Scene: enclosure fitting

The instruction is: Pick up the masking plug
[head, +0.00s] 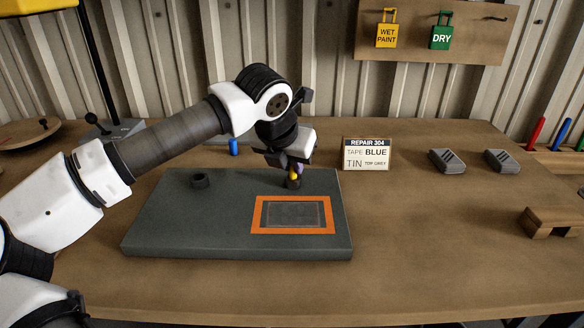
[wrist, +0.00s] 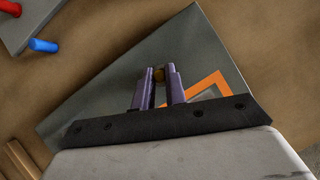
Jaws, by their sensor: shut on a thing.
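The masking plug appears to be the small yellow piece (head: 294,176) at the tips of my gripper (head: 295,172). It sits at the top of a dark round collar on the right back part of the grey panel (head: 180,225). In the wrist view the plug (wrist: 159,74) shows as a dull yellow-brown round end between the two purple fingers of my gripper (wrist: 159,77), which are shut on it. I cannot tell whether the plug is still inside the collar or just above it.
An orange frame (head: 292,229) lies at the panel's front right. A blue peg (head: 234,147) stands behind the panel. A repair sign (head: 366,154) and two grey blocks (head: 447,161) are to the right.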

